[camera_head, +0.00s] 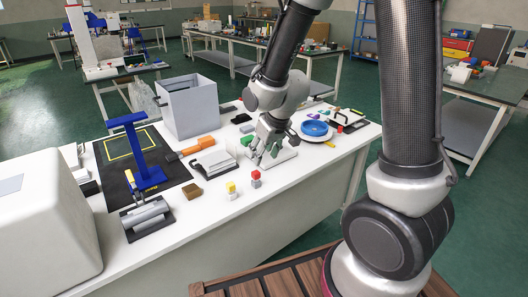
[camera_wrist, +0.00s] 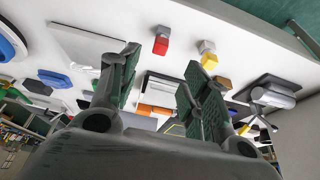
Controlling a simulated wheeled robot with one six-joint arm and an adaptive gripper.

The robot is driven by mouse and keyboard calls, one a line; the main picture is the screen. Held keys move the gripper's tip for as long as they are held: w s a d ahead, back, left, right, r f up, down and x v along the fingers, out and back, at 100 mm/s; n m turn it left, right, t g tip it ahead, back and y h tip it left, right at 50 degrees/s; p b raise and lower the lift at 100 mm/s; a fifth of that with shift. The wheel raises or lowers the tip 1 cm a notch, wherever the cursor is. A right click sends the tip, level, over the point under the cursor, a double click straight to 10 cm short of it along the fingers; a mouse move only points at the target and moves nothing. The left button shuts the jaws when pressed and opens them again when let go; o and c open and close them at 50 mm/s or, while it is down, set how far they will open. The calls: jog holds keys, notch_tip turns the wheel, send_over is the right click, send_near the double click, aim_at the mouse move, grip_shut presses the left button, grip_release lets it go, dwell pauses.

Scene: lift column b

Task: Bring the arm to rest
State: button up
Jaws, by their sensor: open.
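My gripper (camera_head: 262,155) hangs over the white table (camera_head: 215,222), near its middle. In the wrist view my gripper (camera_wrist: 160,70) shows two fingers spread well apart, with nothing between them but the table scene beyond. My arm reaches down to it from the top of the head view. A flat white item (camera_head: 282,157) lies just below and beside the fingers; whether they touch it cannot be told.
Red-topped (camera_head: 256,177) and yellow-topped (camera_head: 231,188) blocks stand near the front edge. A blue stand (camera_head: 143,155), a grey box (camera_head: 190,105), a blue dish (camera_head: 314,129) and an orange item (camera_head: 201,144) surround the work area. Bare tabletop lies at the front.

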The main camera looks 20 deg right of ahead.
jog(key=s+d+r+m, duration=0.1)
jog(key=s+d+r, duration=0.5)
jog(key=s+r, duration=0.3)
jog(key=s+d+r+m+h, duration=0.1)
jog(key=s+d+r+m, duration=0.1)
jog(key=s+d+r, duration=0.5)
jog(key=s+r, duration=0.3)
jog(key=s, duration=0.3)
jog(key=shift+d+m, duration=0.25)
jog(key=shift+m, duration=0.05)
